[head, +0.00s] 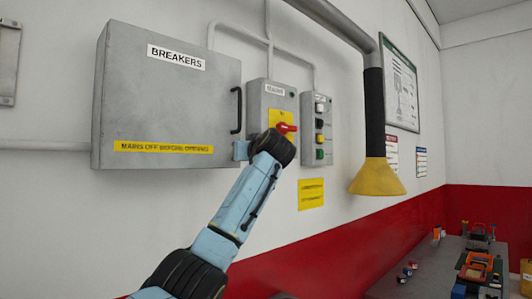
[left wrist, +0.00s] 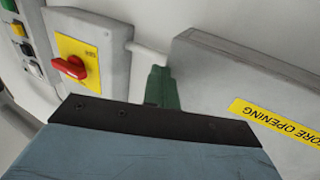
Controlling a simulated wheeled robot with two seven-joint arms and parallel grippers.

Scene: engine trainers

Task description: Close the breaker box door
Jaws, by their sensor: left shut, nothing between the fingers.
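The grey breaker box door (head: 165,105) faces me on the left wall in the head view, with a black handle (head: 236,110) at its right edge. It looks flush with its box, with no clear gap. The door's corner and yellow strip also show in the left wrist view (left wrist: 275,122). My left gripper (head: 241,150) is shut and empty at the door's lower right edge, below the handle. In the left wrist view its fingers (left wrist: 160,87) are beside the box edge; I cannot tell whether they touch it. My right gripper is not in view.
Right of the box are a grey switch box with a red rotary handle (head: 285,128) and a button panel (head: 318,130). A yellow hood (head: 377,178) hangs from a pipe further right. A bench (head: 425,272) with small parts stands at lower right.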

